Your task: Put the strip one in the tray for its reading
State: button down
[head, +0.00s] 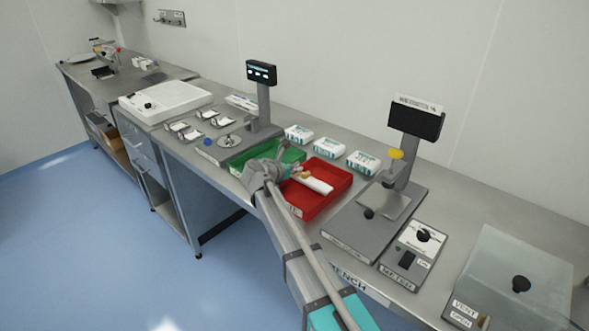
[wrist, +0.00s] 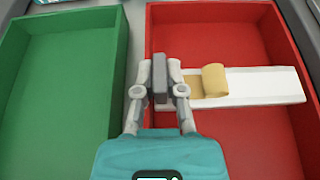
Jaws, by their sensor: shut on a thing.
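A flat white strip (wrist: 283,86) with a tan, curled piece (wrist: 214,82) on it lies across the view over the red tray (wrist: 225,35); it also shows in the head view (head: 317,184). My gripper (wrist: 160,78) is shut on the strip's left end, near the red tray's left wall. In the head view my gripper (head: 285,172) is at the border between the red tray (head: 328,203) and the green tray (head: 291,155). The green tray (wrist: 65,85) looks empty. Whether the strip touches the red tray's floor is hard to tell.
A scale-like device with a dark display (head: 416,121) and yellow knob stands right of the red tray. A box labelled METER (head: 414,250) and a clear-lidded box (head: 515,272) are further right. White packs (head: 329,147) line the back. Another display (head: 261,73) stands left.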

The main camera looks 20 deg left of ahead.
jog(key=shift+s+d+f, duration=0.15)
jog(key=shift+s+f, duration=0.1)
jog(key=c, duration=0.7)
grip_release()
jog(key=shift+s+d+b, duration=0.1)
jog(key=shift+b, duration=0.2)
jog(key=shift+r, duration=0.1)
jog(key=shift+r+p, duration=0.4)
jog(key=shift+p, duration=0.3)
jog(key=p+v, duration=0.1)
jog(key=v, duration=0.2)
jog(key=p+v, duration=0.1)
jog(key=v, duration=0.3)
jog(key=p+v, duration=0.2)
jog(key=v, duration=0.1)
jog(key=shift+a+r, duration=0.25)
jog(key=shift+r, duration=0.05)
jog(key=shift+s+a+r+p, duration=0.2)
jog(key=shift+s+a+p, duration=0.1)
jog(key=shift+s, duration=0.2)
